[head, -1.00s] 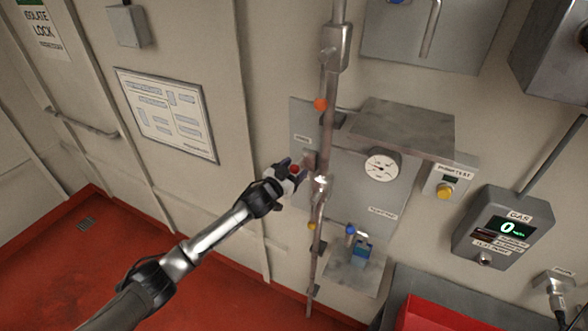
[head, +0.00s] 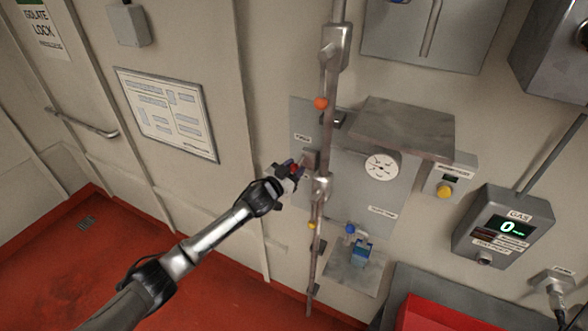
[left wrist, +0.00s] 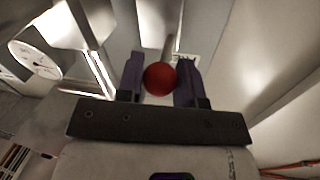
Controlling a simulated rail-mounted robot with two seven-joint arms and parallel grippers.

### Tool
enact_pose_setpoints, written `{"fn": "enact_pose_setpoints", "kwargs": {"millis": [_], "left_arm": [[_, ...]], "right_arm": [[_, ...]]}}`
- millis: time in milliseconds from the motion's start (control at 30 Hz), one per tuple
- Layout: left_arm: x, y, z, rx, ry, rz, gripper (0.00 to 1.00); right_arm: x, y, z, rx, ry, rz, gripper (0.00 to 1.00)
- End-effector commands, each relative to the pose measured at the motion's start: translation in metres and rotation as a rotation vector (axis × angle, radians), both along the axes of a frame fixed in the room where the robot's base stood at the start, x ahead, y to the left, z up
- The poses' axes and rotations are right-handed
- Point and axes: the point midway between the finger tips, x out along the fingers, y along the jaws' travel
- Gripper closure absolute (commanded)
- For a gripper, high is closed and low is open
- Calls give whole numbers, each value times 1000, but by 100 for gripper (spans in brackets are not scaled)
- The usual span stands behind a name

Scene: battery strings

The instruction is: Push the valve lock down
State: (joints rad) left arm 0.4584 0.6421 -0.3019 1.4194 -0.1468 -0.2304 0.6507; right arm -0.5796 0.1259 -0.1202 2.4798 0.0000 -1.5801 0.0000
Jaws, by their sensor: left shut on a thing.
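My left gripper (head: 289,168) is at the left side of the grey valve panel (head: 355,190), beside the upright pipe (head: 325,130). Its fingers are shut on a red ball knob (left wrist: 159,79); in the left wrist view the knob sits between the two dark fingers. In the head view only a little of the red knob (head: 293,167) shows between the fingers. A small brownish block (head: 311,160) lies just right of the fingertips, by the pipe. I cannot tell for sure which part is the valve lock. My right gripper is not in view.
An orange knob (head: 321,103) is higher on the pipe and a yellow one (head: 312,225) lower. A round gauge (head: 382,167) sits under a grey hood (head: 405,128).

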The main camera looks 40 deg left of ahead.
Motion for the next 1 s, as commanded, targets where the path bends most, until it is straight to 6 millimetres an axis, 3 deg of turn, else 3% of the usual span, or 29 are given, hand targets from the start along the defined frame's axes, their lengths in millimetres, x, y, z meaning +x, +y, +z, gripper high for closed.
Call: {"fn": "enact_pose_setpoints", "kwargs": {"millis": [133,333,633,667,900,1000], "left_arm": [[0,0,-7,-1,1,0,100],[0,0,-36,-3,3,1,100],[0,0,-38,0,9,3,100],[-1,0,-39,0,9,3,64],[0,0,-36,0,4,1,42],[0,0,-35,0,2,0,42]], "right_arm": [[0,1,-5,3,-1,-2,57],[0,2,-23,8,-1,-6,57],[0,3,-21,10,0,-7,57],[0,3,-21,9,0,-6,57],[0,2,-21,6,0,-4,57],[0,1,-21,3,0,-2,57]]}}
